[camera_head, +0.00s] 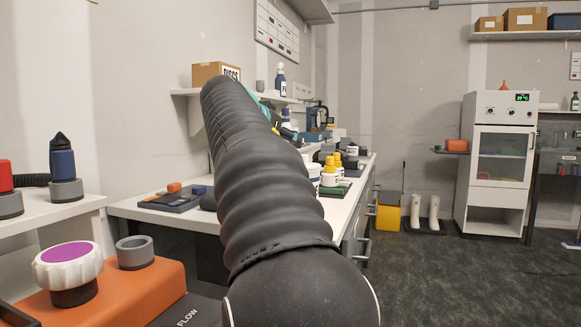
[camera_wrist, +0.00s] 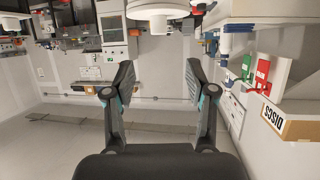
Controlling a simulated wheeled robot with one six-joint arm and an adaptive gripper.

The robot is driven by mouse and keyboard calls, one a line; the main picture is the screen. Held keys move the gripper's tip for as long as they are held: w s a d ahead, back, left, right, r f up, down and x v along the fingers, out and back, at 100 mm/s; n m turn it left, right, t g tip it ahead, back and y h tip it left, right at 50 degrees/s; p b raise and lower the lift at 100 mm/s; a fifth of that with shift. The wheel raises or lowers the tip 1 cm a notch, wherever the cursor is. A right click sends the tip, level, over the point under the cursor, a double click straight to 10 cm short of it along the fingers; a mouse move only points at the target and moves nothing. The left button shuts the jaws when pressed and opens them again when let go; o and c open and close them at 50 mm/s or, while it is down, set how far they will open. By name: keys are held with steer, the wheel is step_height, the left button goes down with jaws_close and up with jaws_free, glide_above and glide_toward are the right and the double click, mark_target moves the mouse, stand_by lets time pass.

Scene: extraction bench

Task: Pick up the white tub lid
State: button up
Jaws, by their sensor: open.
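My gripper (camera_wrist: 157,80) is open and empty in the wrist view, its two dark fingers apart. That view is upside down. A round white stepped piece (camera_wrist: 158,10), cut off by the top edge, stands beyond the fingers and apart from them. It looks like a tub top with a lid, but I cannot tell for sure. In the head view my dark arm covers much of the bench, and the gripper is mostly hidden behind it. I cannot pick out the white lid there.
White bottles with yellow caps (camera_head: 328,174) stand on the bench right of my arm. A black tray (camera_head: 174,200) lies at its left end. A wall shelf (camera_head: 187,92) holds a cardboard box (camera_head: 215,72), also in the wrist view (camera_wrist: 272,117). A white cabinet (camera_head: 497,150) stands at the right.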

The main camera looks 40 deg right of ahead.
mark_target(304, 157)
steer(key=shift+f+p+x, duration=0.15)
steer(key=shift+p+x, duration=0.2)
steer(key=shift+x, duration=2.65)
steer(key=shift+f+p+x, duration=0.2)
steer(key=shift+p+x, duration=0.15)
steer(key=shift+x, duration=2.65)
steer(key=shift+s+a, duration=0.1)
steer(key=shift+a, duration=0.05)
steer(key=c, duration=1.1)
